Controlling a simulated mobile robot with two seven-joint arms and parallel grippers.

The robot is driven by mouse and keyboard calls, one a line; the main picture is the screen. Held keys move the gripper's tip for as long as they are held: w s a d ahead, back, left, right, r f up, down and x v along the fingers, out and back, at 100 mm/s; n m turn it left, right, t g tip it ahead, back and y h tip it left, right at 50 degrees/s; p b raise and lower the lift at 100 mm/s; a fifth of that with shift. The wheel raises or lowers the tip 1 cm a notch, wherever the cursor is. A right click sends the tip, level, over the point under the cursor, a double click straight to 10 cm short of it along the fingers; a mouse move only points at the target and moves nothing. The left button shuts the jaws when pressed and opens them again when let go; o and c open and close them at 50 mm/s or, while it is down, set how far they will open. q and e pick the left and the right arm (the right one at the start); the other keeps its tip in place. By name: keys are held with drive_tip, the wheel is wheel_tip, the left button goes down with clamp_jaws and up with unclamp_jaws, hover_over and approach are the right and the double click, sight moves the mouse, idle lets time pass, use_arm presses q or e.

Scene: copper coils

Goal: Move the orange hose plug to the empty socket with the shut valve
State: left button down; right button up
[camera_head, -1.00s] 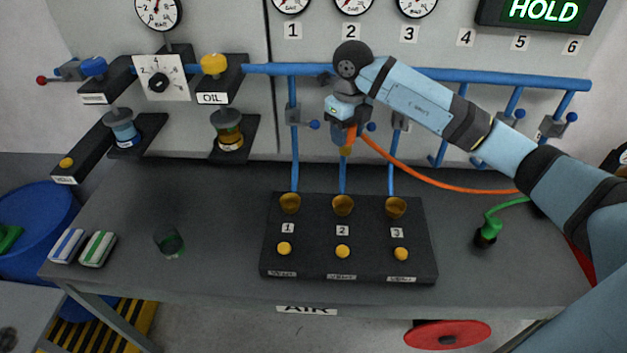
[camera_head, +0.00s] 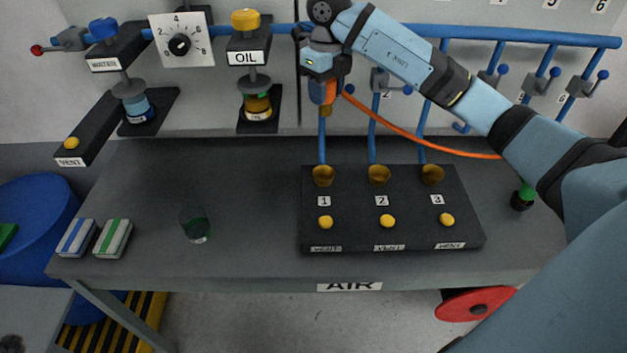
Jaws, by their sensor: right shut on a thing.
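My right gripper (camera_head: 323,78) is shut on the orange hose plug (camera_head: 322,93). The plug hangs with its brass tip down, in front of the pipe above socket 1 (camera_head: 323,176) and apart from it. Its orange hose (camera_head: 425,139) runs right behind my arm. Socket 2 (camera_head: 379,174) and socket 3 (camera_head: 432,174) also look empty. The valve above socket 2 (camera_head: 380,80) has its blue-knobbed lever out to the right, across the pipe. My gripper covers the valve above socket 1, and my arm hides the one above socket 3. My left gripper is not in view.
The black socket block (camera_head: 350,240) has yellow vent buttons. A green plug (camera_head: 524,195) stands at right. A dark green glass (camera_head: 195,225) and two striped packs (camera_head: 113,238) are on the left of the bench. The oil and water fittings are at the back left.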

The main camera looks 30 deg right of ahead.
drive_tip(key=shift+f, duration=9.95)
drive_tip(key=shift+f, duration=0.35)
drive_tip(key=o, duration=1)
